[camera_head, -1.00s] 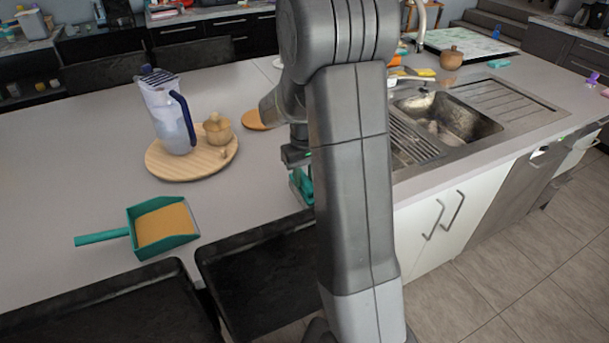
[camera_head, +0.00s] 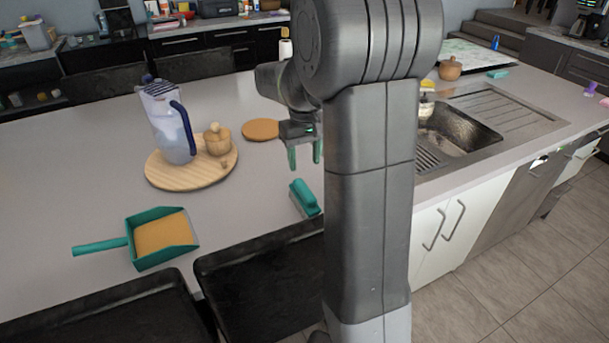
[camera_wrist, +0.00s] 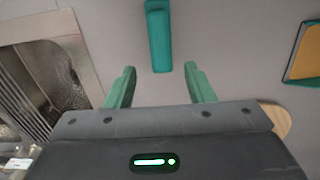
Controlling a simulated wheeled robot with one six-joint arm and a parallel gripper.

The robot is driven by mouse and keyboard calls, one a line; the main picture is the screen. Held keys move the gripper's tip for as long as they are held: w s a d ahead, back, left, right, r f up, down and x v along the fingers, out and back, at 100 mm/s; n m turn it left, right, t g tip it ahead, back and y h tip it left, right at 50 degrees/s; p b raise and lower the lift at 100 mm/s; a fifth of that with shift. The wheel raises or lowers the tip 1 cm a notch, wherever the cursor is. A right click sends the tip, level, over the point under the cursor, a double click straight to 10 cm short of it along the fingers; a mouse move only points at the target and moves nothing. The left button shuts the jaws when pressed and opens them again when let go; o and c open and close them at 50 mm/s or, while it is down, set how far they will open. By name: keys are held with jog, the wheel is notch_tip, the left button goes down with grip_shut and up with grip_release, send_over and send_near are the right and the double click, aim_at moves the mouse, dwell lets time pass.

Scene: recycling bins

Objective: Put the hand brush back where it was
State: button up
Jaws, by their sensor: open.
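The hand brush (camera_head: 305,198) has a teal back and pale bristles. It lies on the grey counter near the front edge, beside my arm column, which may hide part of it. It also shows in the wrist view (camera_wrist: 158,36), ahead of the fingertips and apart from them. My gripper (camera_head: 305,157) has teal fingers and hangs above the counter, behind the brush in the head view. In the wrist view my gripper (camera_wrist: 160,82) is open, with nothing between the fingers.
A teal dustpan (camera_head: 163,238) with an orange-brown inside lies to the left. A round wooden board (camera_head: 160,176) holds a jug (camera_head: 170,125) and a wooden pot (camera_head: 217,139). A round coaster (camera_head: 260,129) lies behind. The sink (camera_head: 455,132) is right; dark chairs (camera_head: 262,278) stand in front.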

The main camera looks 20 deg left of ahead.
jog(key=shift+r, duration=1.4)
